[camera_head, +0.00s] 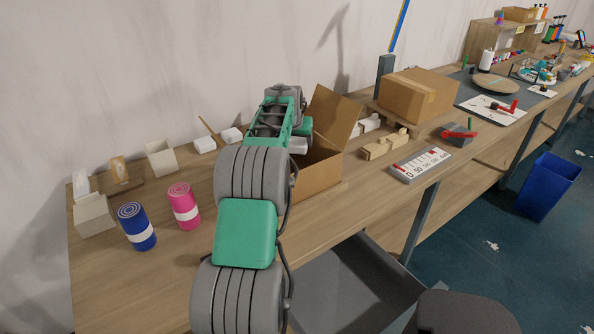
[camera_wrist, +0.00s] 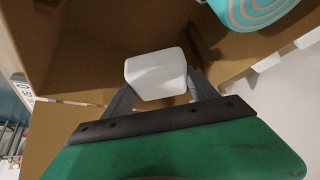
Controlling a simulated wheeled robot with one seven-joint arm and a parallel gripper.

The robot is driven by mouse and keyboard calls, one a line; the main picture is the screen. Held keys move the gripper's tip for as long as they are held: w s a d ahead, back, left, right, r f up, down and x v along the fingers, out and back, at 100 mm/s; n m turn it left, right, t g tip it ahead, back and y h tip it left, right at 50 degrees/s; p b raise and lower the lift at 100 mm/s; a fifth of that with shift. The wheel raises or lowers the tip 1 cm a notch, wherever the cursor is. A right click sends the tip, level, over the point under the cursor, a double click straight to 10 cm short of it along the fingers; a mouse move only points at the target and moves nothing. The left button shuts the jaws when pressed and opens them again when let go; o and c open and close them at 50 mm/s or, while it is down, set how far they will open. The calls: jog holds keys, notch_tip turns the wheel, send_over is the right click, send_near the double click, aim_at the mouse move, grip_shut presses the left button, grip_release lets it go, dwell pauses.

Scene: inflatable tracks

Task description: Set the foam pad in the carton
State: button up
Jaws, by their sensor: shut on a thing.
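The white foam pad (camera_wrist: 157,72) is a rounded block between the two fingers of my gripper (camera_wrist: 160,88), which is shut on it. In the wrist view the brown carton (camera_wrist: 80,45) shows around and behind the pad. In the head view the open carton (camera_head: 320,178) stands on the bench with a flap raised at the back. A bit of the white pad (camera_head: 297,145) shows at its left side beside my arm. I cannot tell whether the pad touches the carton.
On the bench stand a blue roll (camera_head: 137,227), a pink roll (camera_head: 184,206) and small white boxes (camera_head: 205,144) on the left. A closed cardboard box (camera_head: 415,97) and wooden pieces (camera_head: 384,146) lie right.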

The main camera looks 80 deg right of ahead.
aim_at(293, 153)
notch_tip(293, 153, down, 11)
jog(key=shift+r+p, duration=0.1)
jog(key=shift+p, duration=0.25)
jog(key=o, duration=0.9)
jog(key=shift+c, duration=0.2)
jog(key=shift+o, duration=0.8)
jog(key=shift+r, duration=0.3)
jog(key=b+v, duration=0.1)
jog(key=v, duration=1)
jog(key=shift+a+r, duration=0.25)
jog(key=shift+r, duration=0.05)
